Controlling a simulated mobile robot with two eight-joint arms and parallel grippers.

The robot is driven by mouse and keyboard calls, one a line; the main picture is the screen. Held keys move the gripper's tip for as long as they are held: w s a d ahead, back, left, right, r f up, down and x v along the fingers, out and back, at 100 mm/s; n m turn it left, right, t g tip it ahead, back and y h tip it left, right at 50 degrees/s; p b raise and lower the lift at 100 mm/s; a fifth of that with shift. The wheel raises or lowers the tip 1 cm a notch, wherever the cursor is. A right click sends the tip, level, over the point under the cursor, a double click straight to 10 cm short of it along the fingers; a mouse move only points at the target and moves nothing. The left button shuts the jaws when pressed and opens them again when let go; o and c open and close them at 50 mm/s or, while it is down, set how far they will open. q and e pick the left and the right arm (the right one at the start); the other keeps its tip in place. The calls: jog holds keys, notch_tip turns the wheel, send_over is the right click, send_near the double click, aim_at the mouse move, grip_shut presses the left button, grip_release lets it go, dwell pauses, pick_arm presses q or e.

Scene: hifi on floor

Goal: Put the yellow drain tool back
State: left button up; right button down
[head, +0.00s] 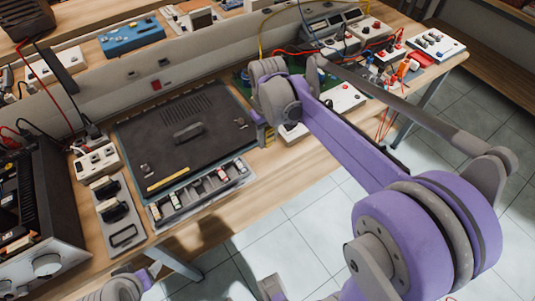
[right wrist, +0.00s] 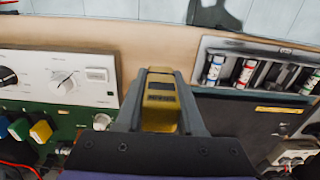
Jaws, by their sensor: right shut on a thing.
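The yellow drain tool (right wrist: 160,103) is between the two grey fingers of my right gripper (right wrist: 160,120) in the right wrist view. The gripper is shut on it. In the head view my right gripper (head: 263,134) is low over the workbench, just right of the black hi-fi panel, and a bit of yellow shows at its fingers. The tool's lower end is hidden.
A black hi-fi panel (head: 190,135) lies on the wooden bench (head: 262,182). A tray of small cylinders (head: 200,193) sits along its front. A green circuit board (right wrist: 65,125) and a white dial unit (right wrist: 60,78) are beside the gripper. Red and yellow cables lie at the back.

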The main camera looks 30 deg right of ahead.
aim_at(268, 157)
jog(key=shift+f, duration=3.05)
jog(key=shift+f+b, duration=0.1)
jog(key=shift+b, duration=0.2)
jog(key=c, duration=0.5)
grip_release()
